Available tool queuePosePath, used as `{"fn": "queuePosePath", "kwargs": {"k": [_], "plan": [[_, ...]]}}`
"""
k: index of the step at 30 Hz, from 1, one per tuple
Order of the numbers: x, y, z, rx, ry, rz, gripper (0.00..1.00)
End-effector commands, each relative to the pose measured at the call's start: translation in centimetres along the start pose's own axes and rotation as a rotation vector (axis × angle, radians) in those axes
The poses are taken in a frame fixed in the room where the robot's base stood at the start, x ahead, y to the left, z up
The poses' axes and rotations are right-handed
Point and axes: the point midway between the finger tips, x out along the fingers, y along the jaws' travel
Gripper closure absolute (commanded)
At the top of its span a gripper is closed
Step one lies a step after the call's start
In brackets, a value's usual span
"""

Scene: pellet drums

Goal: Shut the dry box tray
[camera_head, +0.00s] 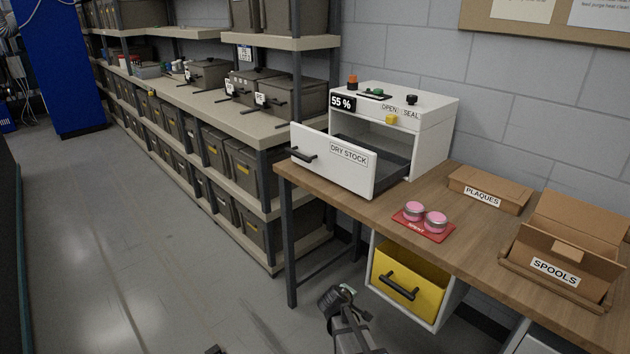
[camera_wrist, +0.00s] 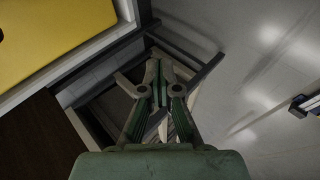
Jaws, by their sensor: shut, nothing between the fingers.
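The dry box (camera_head: 432,128) is a white cabinet on the wooden bench, with a "55 %" display and a yellow knob on its front. Its tray (camera_head: 352,171), with a white "DRY STOCK" front, is pulled well out toward the left. A black handle (camera_head: 303,155) is on the tray front, and the dark tray inside shows behind it. My gripper (camera_head: 338,298) is low in front of the bench, below and apart from the tray. In the wrist view its fingers (camera_wrist: 158,72) are together and empty. The tray cannot be made out in the wrist view.
A yellow drawer (camera_head: 413,278) hangs under the bench, close to my gripper. A red mat (camera_head: 423,237) with two pink tins, a PLAQUES box (camera_head: 490,188) and a SPOOLS box (camera_head: 570,255) are on the bench. Shelves with grey bins (camera_head: 250,165) stand left. The floor is clear.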

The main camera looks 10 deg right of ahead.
Motion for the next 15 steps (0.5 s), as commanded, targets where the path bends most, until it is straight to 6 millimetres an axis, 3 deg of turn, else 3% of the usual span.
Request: {"fn": "queuePosePath", "kwargs": {"k": [1, 5, 9, 15], "plan": [[-0.2, 3.0, -2.7, -0.029, 0.051, 0.059, 1.00], [-2.5, 10.1, -8.7, -0.124, 0.172, 0.215, 1.00], [-6.2, 17.3, -14.7, -0.230, 0.284, 0.381, 1.00], [-11.8, 25.2, -21.1, -0.350, 0.395, 0.572, 1.00]]}}
